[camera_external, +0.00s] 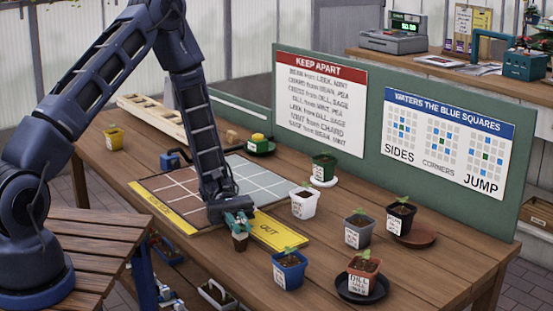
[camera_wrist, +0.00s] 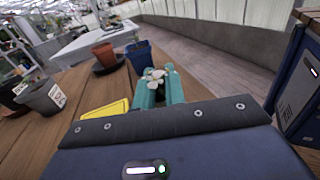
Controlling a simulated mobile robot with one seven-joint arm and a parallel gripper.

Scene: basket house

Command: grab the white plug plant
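The plug plant (camera_external: 240,242) is a small dark soil plug with a pale patch, directly under my gripper (camera_external: 239,220) at the front of the table. In the wrist view, its white petals (camera_wrist: 155,73) show between the teal fingers of my gripper (camera_wrist: 160,88). The fingers look closed around the plant, and their contact is partly hidden. I cannot tell whether the plug touches the table.
A yellow OUT strip (camera_external: 277,235) lies beside the gripper, and a tiled grid board (camera_external: 175,185) lies behind it. A blue pot (camera_external: 289,271), white pot (camera_external: 303,205), grey pot (camera_external: 358,230) and terracotta pot (camera_external: 363,275) stand to the right. A green sign panel (camera_external: 374,150) borders the back.

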